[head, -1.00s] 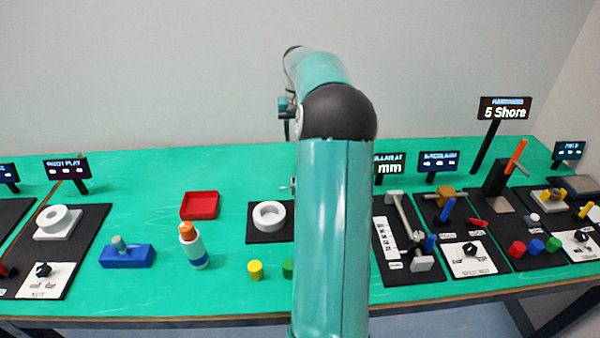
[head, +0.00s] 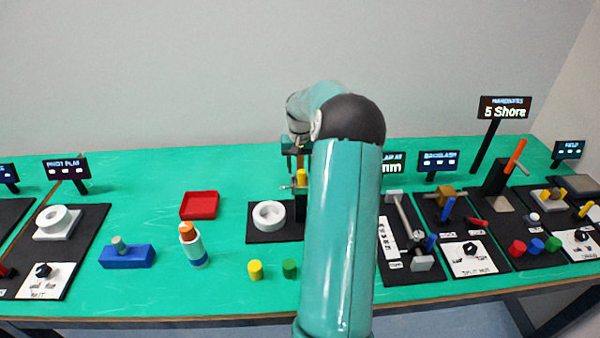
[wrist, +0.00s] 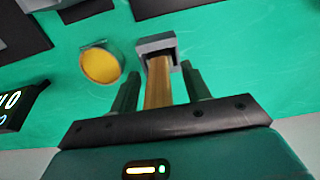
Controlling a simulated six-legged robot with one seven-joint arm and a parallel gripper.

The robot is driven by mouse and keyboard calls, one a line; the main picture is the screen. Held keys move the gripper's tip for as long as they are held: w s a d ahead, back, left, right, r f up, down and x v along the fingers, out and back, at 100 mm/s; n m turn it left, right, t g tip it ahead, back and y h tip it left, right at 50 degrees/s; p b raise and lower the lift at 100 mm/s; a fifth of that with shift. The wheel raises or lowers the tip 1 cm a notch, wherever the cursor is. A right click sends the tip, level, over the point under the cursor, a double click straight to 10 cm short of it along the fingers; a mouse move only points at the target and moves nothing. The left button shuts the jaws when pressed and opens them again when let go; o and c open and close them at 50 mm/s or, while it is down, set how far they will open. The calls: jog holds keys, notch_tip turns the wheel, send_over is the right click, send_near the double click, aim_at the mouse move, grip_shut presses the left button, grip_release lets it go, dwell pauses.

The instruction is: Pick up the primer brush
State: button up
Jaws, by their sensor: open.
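In the wrist view, a tan, wood-looking bar with a grey bracket-like end (wrist: 158,85) lies between my gripper's fingers (wrist: 159,70). It looks like the primer brush, but I cannot tell for certain. The fingers are open, one on each side of the bar, with gaps visible. In the head view my gripper (head: 296,165) points down at the back middle of the table, partly hidden by my arm. A small yellow piece (head: 301,176) shows just below it, above a dark block.
A round orange-yellow container (wrist: 100,65) is close beside the left finger. A black pad with a white ring (head: 268,214), a red tray (head: 199,205) and an orange-tipped bottle (head: 193,250) stand to the left. A caliper-like fixture (head: 405,220) stands right.

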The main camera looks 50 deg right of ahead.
grip_shut()
jog(key=shift+r, duration=0.15)
jog(key=shift+r, duration=0.5)
notch_tip(320, 180, up, 2)
jog(key=shift+r, duration=0.15)
jog(key=a+r, duration=0.9)
jog(key=a, duration=0.5)
jog(key=shift+w+r, duration=0.25)
jog(key=shift+w, duration=0.2)
